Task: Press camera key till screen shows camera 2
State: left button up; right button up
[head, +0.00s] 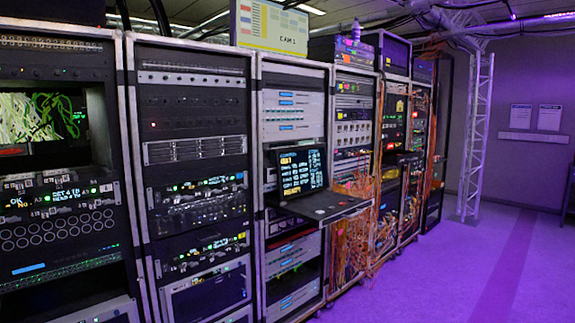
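A pale screen or panel (270,24) stands on top of the racks, with coloured blocks and text that seems to read "CAM 1". A small dark monitor (302,170) with lines of yellow and white text stands above a pull-out shelf (326,205) in the middle rack. A small red spot shows on the shelf, but its keys are too small to make out. I cannot tell which control is the camera key. Neither of my grippers shows in the head view.
A row of tall equipment racks (195,150) fills the left and middle. Orange cables (360,225) hang loose from the racks right of the shelf. A white truss (475,140) stands by the far wall. The purple-lit floor (450,270) at the right is clear.

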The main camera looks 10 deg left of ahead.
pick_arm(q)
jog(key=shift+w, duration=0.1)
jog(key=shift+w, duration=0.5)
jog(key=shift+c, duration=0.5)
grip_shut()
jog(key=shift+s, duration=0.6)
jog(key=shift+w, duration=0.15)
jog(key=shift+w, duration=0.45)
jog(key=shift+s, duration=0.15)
